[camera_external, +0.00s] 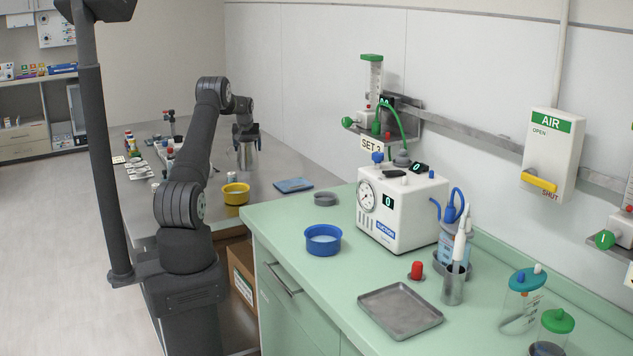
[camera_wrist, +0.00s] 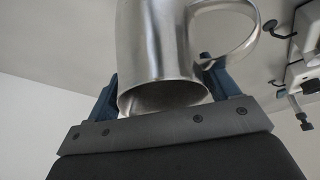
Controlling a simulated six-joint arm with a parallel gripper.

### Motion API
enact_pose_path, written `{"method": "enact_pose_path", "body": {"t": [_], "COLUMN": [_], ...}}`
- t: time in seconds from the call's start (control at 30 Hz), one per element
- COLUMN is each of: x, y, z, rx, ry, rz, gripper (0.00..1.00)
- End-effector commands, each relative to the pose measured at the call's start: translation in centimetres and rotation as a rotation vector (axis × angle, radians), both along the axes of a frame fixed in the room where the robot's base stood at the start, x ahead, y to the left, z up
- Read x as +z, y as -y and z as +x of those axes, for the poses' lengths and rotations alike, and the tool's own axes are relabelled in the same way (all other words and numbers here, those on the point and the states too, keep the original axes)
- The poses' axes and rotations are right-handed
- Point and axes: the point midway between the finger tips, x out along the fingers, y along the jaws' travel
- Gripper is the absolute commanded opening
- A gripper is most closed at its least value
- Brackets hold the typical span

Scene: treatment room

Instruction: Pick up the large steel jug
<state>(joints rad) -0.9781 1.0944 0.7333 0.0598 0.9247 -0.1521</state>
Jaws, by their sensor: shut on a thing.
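The large steel jug (camera_external: 248,157) is at the far end of the grey steel counter, directly below my gripper (camera_external: 245,133). In the wrist view the jug (camera_wrist: 155,45) fills the middle, with its round open rim towards the camera and its loop handle to the upper right. My gripper (camera_wrist: 163,88) has its blue fingers on either side of the jug, shut on it near the rim. Part of the rim is hidden behind the gripper's grey plate. I cannot tell whether the jug's base touches the counter.
A yellow bowl (camera_external: 235,194) and a blue folded cloth (camera_external: 294,185) lie on the steel counter nearer the camera. Small items and trays line its left side. The green counter in front carries a blue bowl (camera_external: 323,240), a white suction unit (camera_external: 401,207) and a steel tray (camera_external: 400,312).

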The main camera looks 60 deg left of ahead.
Motion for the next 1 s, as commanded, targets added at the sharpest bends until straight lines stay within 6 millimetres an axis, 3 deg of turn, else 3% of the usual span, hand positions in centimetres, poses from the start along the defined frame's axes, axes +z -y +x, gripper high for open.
{"method": "enact_pose_path", "body": {"t": [0.47, 0.8, 1.0], "x": [1.1, 4.4, 5.7], "y": [-0.1, -0.1, 2.3], "z": [0.0, 0.1, 1.1], "rx": [0.000, 0.000, -0.002], "ry": [0.002, 0.002, 0.001], "rz": [0.004, 0.004, 0.003], "gripper": [0.43, 0.43, 0.43]}}
